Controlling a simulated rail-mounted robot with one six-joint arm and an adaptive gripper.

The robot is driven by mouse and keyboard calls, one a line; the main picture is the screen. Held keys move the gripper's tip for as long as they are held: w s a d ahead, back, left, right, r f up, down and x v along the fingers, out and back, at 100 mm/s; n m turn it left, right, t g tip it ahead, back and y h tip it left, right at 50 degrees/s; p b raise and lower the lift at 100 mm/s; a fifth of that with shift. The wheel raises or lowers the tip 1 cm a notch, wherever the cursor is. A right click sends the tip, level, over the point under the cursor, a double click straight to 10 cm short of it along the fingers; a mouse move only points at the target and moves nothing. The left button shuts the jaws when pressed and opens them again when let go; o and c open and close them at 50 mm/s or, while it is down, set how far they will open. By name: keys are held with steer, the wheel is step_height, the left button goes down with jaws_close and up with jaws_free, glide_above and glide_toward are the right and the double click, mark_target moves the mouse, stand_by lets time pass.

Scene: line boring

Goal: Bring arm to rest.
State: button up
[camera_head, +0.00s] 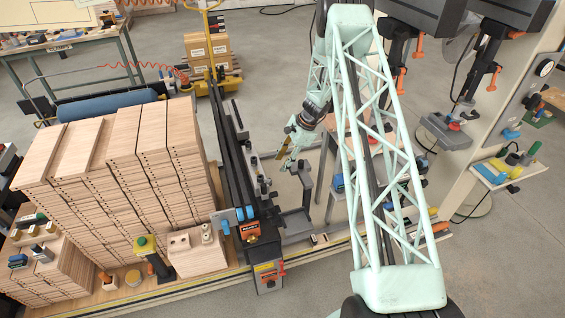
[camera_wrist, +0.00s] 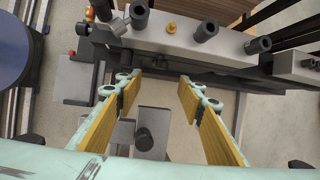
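My gripper (camera_wrist: 159,90) is open and empty in the wrist view, with its two yellow-padded fingers well apart. A grey machine block (camera_wrist: 190,38) with dark round posts lies just beyond the fingertips. A grey bracket with a dark knob (camera_wrist: 144,138) shows between the fingers, lower down and apart from them. In the head view my pale green lattice arm reaches out and bends down. My gripper (camera_head: 283,160) hangs there beside the dark rail of the boring machine (camera_head: 232,150). Its fingertips are small in that view, and any contact cannot be told.
Tall stacks of drilled wooden panels (camera_head: 110,165) stand left of the machine. Grey stands (camera_head: 296,222) and a workbench (camera_head: 340,150) are close to the arm. A machine column (camera_head: 490,150) with dark heads rises at right. Bare floor (camera_head: 285,60) is free behind.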

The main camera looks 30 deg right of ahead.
stand_by(0.4)
steer(key=s+a+r+n+b, duration=0.25)
steer(key=a+r, duration=0.35)
steer(key=r, duration=0.5)
steer(key=s+a+r+n+h+b, duration=0.1)
steer(key=s+a+r+n, duration=0.3)
steer(key=r, duration=0.7)
steer(key=s+a+r+n+b, duration=0.25)
steer(key=a+r, duration=0.45)
steer(key=r, duration=0.4)
steer(key=s+a+r+n+b, duration=0.1)
steer(key=s+a+r, duration=0.25)
steer(key=s, duration=0.25)
steer(key=s+a+r+n+h+b, duration=0.1)
steer(key=s+a+r+n, duration=0.1)
steer(key=s+r, duration=0.3)
steer(key=s+a+r+n+b, duration=0.1)
steer(key=s+a+r+b, duration=0.1)
steer(key=s+a+r, duration=0.3)
steer(key=s+a+f+n+t+h+b, duration=0.1)
steer(key=s+n+b, duration=0.4)
steer(key=s, duration=2.6)
steer(key=shift+s+a+f+n+t+h+b, duration=0.35)
steer(key=shift+n+h, duration=0.25)
steer(key=shift+n, duration=0.5)
